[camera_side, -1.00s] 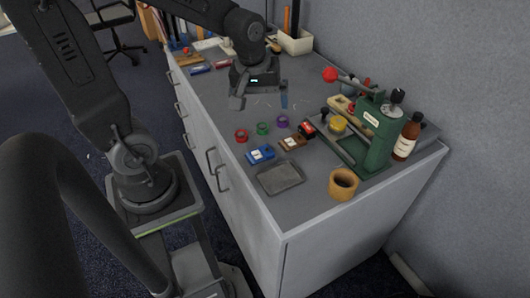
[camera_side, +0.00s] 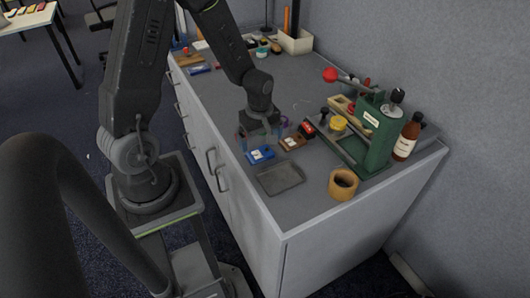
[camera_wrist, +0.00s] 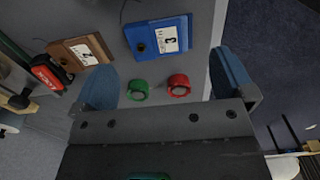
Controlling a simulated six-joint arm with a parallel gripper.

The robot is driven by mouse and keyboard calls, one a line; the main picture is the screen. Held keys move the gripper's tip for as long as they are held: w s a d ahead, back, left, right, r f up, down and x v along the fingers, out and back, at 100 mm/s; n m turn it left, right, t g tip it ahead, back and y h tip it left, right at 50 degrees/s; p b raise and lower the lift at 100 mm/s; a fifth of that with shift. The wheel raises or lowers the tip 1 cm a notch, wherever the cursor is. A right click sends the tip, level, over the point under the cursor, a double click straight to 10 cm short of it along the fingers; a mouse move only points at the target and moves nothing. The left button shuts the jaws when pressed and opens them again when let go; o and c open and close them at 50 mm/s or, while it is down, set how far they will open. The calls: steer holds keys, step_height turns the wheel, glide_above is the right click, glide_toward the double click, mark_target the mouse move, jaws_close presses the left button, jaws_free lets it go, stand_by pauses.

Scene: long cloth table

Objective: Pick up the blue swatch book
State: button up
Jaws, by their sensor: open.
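The blue swatch book (camera_side: 260,155) lies flat on the grey table top in the side view. In the wrist view the blue swatch book (camera_wrist: 140,36) is at the top middle, with a white label reading 3 and a dark hole near one end. My gripper (camera_side: 262,131) is open just behind the book in the side view. In the wrist view my gripper (camera_wrist: 166,75) has its two blue fingers wide apart, with the book beyond the fingertips. Nothing is held between the fingers.
A brown swatch book (camera_side: 292,142) labelled 2 (camera_wrist: 78,53) lies beside it. Green (camera_wrist: 137,90) and red (camera_wrist: 178,84) rings lie between the fingers in the wrist view. A grey tray (camera_side: 280,178), tan ring (camera_side: 343,184) and green press (camera_side: 376,135) are nearby.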

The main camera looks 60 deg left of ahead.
mark_target(259, 154)
steer(key=shift+a+f, duration=0.2)
steer(key=shift+f, duration=2.5)
steer(key=c, duration=0.7)
steer(key=shift+c, duration=0.2)
steer(key=shift+r, duration=0.1)
